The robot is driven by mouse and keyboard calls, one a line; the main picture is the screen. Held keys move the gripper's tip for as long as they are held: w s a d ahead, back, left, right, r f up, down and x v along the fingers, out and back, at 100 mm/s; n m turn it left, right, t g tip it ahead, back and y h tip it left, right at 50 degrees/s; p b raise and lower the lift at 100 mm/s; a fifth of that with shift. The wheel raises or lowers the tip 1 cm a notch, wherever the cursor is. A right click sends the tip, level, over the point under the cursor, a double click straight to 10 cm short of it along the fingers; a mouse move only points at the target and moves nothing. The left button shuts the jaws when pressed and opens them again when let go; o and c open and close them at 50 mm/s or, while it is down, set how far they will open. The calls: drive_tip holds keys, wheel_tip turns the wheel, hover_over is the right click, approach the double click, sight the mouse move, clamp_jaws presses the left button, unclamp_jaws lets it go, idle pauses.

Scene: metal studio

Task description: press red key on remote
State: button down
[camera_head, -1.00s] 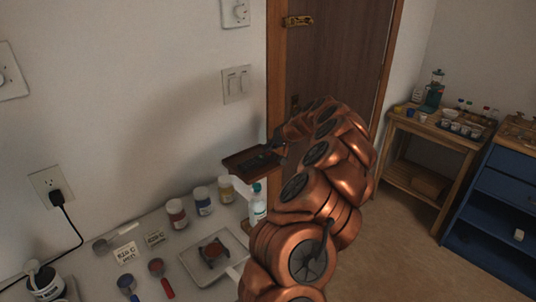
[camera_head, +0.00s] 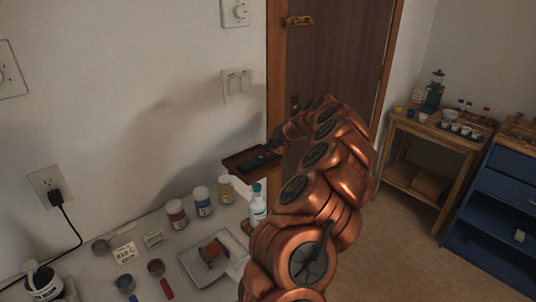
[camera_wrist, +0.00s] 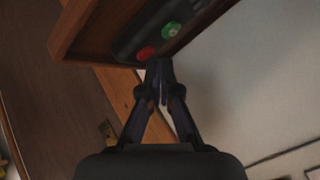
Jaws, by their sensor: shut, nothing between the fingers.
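The dark remote (camera_wrist: 128,42) lies on a small wooden shelf (camera_wrist: 85,25) with a raised rim. Its red key (camera_wrist: 146,53) and a green key (camera_wrist: 172,30) show at its near end in the wrist view. My gripper (camera_wrist: 159,66) is shut and empty, its tips close beside the red key in that picture. I cannot tell whether they touch it. In the head view the remote (camera_head: 252,163) sits on the shelf (camera_head: 232,161) against the wall, with my dark gripper at its right end, partly hidden by my copper arm.
Below the shelf, a grey counter (camera_head: 195,232) holds paint jars (camera_head: 203,200), a white bottle (camera_head: 257,207), a tray (camera_head: 188,262) and brushes. Light switches (camera_head: 237,85) are on the wall above. A wooden door (camera_head: 335,50) stands behind my arm.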

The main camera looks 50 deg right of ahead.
sight(270, 154)
drive_tip(key=shift+r, duration=0.35)
drive_tip(key=shift+r, duration=3)
drive_tip(key=shift+a, duration=0.1)
